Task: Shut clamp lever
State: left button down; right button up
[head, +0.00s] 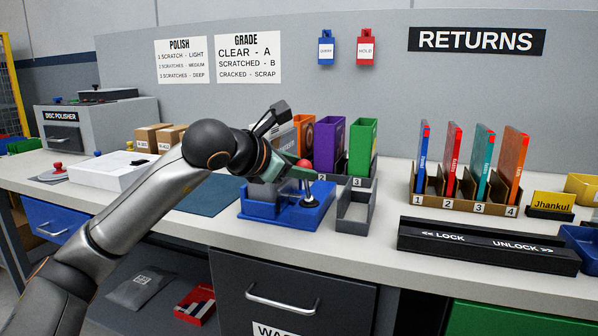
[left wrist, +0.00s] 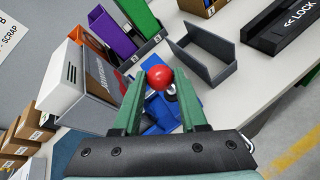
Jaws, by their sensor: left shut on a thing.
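The clamp has a blue base (head: 258,212) on the bench and a thin metal lever (head: 308,187) topped by a red ball knob (head: 305,163). The lever stands close to upright. My left gripper (head: 294,166) comes in from the left at knob height and is shut on the lever at its knob. In the left wrist view the red knob (left wrist: 159,76) shows between the green fingertips (left wrist: 161,85), with part of the blue base (left wrist: 158,112) below. The gripper hides part of the clamp. My right gripper is out of view.
A grey open tray (head: 354,222) stands right of the clamp. Purple and green holders (head: 362,147) stand behind it. A black LOCK/UNLOCK bar (head: 485,246) and a rack of coloured binders (head: 450,195) lie farther right. A white box (head: 110,172) sits left.

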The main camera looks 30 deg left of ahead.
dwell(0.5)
pick_arm(q)
jog(key=shift+c, duration=2.3)
grip_release()
jog(key=shift+s, duration=0.1)
jog(key=v, duration=1.2)
jog(key=shift+s, duration=0.25)
jog(key=shift+d, duration=0.15)
